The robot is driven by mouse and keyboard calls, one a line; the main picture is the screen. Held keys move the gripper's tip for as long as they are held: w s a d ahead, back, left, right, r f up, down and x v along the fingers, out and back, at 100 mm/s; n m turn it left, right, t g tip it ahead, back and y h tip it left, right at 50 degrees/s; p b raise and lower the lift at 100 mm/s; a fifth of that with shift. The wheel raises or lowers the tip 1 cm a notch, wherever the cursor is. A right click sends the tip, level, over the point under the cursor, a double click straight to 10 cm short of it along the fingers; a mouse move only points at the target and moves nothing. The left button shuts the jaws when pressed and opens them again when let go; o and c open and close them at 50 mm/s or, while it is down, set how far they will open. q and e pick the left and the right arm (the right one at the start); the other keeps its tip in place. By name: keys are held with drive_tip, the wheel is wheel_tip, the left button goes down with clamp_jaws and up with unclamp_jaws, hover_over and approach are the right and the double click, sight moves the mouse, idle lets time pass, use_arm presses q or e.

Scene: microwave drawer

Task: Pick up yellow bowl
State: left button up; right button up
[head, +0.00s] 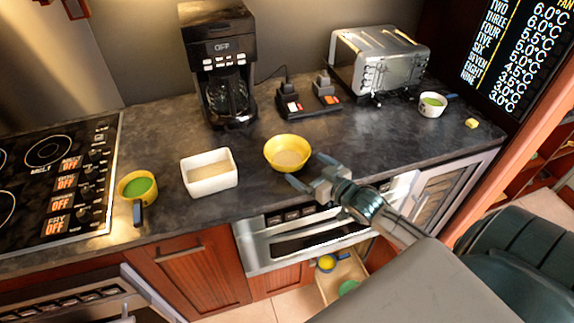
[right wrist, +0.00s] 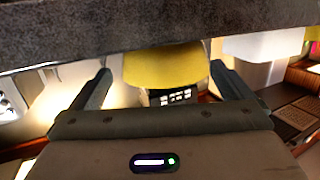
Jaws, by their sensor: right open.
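The yellow bowl (head: 288,153) stands upright on the dark counter, close to its front edge, with a pale inside. My right gripper (head: 304,168) reaches in from the right, open and empty. Its two fingertips point at the bowl's near right side, very close to it; I cannot tell whether they touch it. In the right wrist view, which is upside down, the yellow bowl (right wrist: 165,66) shows between the two spread fingers of the right gripper (right wrist: 162,78). My left gripper is not in view.
A white rectangular dish (head: 209,181) stands left of the bowl, and a yellow-green pan (head: 136,187) beyond it. A coffee maker (head: 220,60) and a toaster (head: 380,62) stand behind. An open drawer (head: 343,272) holds several items below the counter.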

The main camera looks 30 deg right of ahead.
sight(293, 162)
drive_tip(key=shift+b+x, duration=0.3)
drive_tip(key=shift+x, duration=0.55)
drive_tip(key=shift+w+a+f+b, duration=0.2)
drive_tip(key=shift+w+b, duration=0.1)
drive_tip(key=shift+w, duration=0.2)
drive_tip(key=x, duration=0.4)
drive_tip(key=shift+a+f, duration=0.1)
drive_tip(key=shift+f, duration=0.1)
drive_tip(key=shift+s, duration=0.1)
drive_tip(key=c, duration=0.3)
drive_tip(key=shift+r, duration=0.1)
drive_tip(key=c, duration=0.6)
